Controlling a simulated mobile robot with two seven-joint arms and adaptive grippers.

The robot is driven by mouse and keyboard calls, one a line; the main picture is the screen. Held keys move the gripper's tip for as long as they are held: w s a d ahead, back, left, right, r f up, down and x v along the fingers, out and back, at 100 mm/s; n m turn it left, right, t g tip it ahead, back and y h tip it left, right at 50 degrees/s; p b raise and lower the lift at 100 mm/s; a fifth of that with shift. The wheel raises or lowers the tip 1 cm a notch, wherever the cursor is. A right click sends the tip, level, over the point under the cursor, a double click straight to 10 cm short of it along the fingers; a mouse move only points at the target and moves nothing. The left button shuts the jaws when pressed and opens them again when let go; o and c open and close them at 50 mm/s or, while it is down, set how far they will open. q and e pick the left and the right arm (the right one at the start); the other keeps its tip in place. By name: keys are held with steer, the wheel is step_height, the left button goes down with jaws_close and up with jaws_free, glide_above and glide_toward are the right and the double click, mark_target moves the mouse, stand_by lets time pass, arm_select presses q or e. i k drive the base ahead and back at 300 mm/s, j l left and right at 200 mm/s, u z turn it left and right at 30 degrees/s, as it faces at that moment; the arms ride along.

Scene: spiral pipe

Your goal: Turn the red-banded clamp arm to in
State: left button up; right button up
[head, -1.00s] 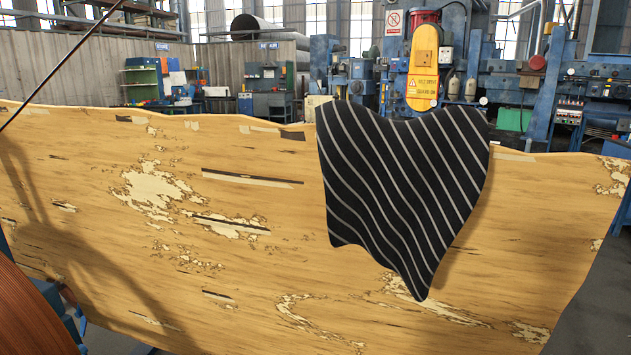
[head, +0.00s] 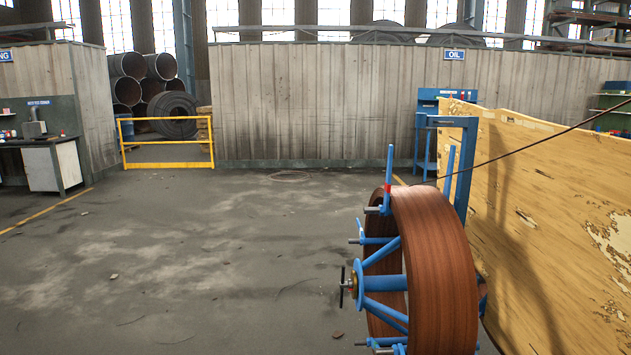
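The red-banded clamp arm (head: 389,166) is a slim blue bar with a red band low on it. In the head view it stands upright at the top of a large reel (head: 436,265), against the near face of the rim. The reel has a wide brown wound rim and blue spokes. A dark hand knob (head: 343,287) sticks out to the left at its hub. Several other short blue arms sit around the rim. Neither of my grippers is in view.
A large wooden slab (head: 545,215) stands right of the reel. A blue frame (head: 468,165) rises behind the reel, and a thin dark cable crosses to the upper right. A yellow barrier (head: 168,142) stands far back.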

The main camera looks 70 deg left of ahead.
mark_target(389, 164)
steer(key=u, duration=1.7)
steer(key=i, duration=0.2)
steer(key=z, duration=0.05)
